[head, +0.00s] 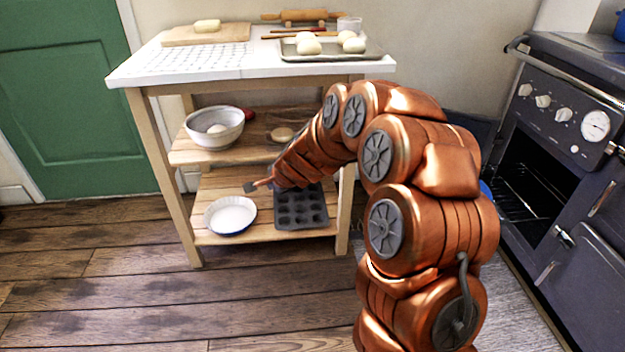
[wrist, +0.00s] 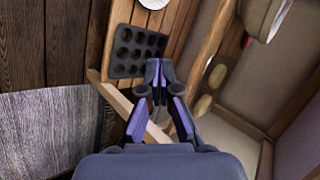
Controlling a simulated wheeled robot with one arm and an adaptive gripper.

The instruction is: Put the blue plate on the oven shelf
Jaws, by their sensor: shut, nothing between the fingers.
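A shallow round dish, white inside with a blue outer wall (head: 230,215), sits on the lower shelf of the wooden kitchen table. Part of a white round thing, likely this dish, shows at the top edge of the wrist view (wrist: 153,3). A blue thing (head: 486,191) shows beside the oven, mostly hidden by my arm. The oven's upper compartment is open, with a wire shelf (head: 517,209) inside. My gripper (wrist: 158,66) is shut and empty, near the muffin tin in the wrist view.
The muffin tin (head: 300,206) lies beside the dish and shows in the wrist view (wrist: 137,50). A bowl (head: 214,127) stands on the middle shelf. A wooden table leg (wrist: 125,102) crosses near my gripper. The floor (head: 130,290) in front is clear.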

